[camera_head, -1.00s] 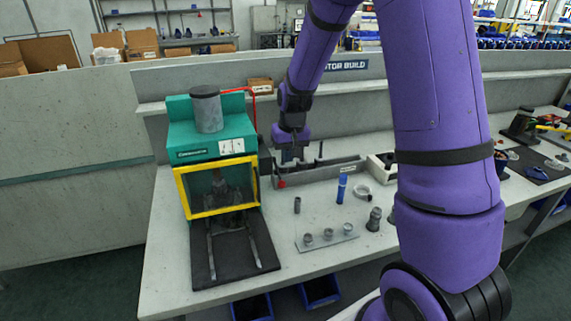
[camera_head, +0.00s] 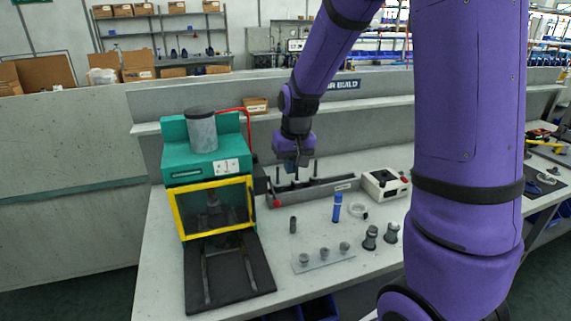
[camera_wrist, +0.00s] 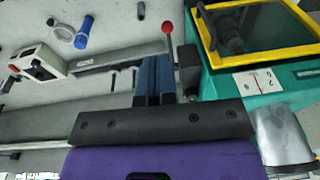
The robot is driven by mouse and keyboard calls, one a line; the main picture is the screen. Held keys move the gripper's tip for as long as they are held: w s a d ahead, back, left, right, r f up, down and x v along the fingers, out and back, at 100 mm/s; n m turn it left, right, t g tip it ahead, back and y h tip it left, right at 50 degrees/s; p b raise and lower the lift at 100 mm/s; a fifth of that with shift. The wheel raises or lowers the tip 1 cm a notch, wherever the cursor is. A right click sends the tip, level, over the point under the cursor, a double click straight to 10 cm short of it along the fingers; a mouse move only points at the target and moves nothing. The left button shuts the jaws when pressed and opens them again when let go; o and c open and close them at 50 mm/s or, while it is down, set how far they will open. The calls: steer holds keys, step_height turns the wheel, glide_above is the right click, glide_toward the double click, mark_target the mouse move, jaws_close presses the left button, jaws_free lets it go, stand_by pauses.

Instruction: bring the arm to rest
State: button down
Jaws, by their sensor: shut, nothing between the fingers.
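My purple arm reaches over the bench from the right. My gripper (camera_head: 291,166) hangs beside the green press (camera_head: 190,160), above or just behind the grey fixture bar (camera_head: 318,192) with dark upright pegs. In the wrist view its blue-grey fingers (camera_wrist: 153,72) are together with nothing seen between them. They point toward the bench near a red-knobbed lever (camera_wrist: 167,28). Whether the gripper touches the bar or the lever cannot be told.
The press's yellow-framed guard (camera_head: 213,208) stands close to the gripper. A blue cylinder (camera_head: 337,207), a white ring (camera_head: 358,211), dark fittings (camera_head: 370,237), a clear plate (camera_head: 323,258) with small parts and a white box (camera_head: 385,184) stand on the bench. Bare bench lies between them.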

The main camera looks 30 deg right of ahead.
steer(key=shift+r, duration=0.1)
steer(key=s+a+r+n+t, duration=0.1)
steer(key=s+a+r, duration=0.1)
steer(key=s+r, duration=0.6)
steer(key=s+a+r+n+t, duration=0.1)
steer(key=s+a+r+t, duration=0.1)
steer(key=s+r, duration=0.7)
steer(key=s, duration=0.7)
steer(key=shift+s+a+r+t, duration=0.2)
steer(key=shift+a+t, duration=0.1)
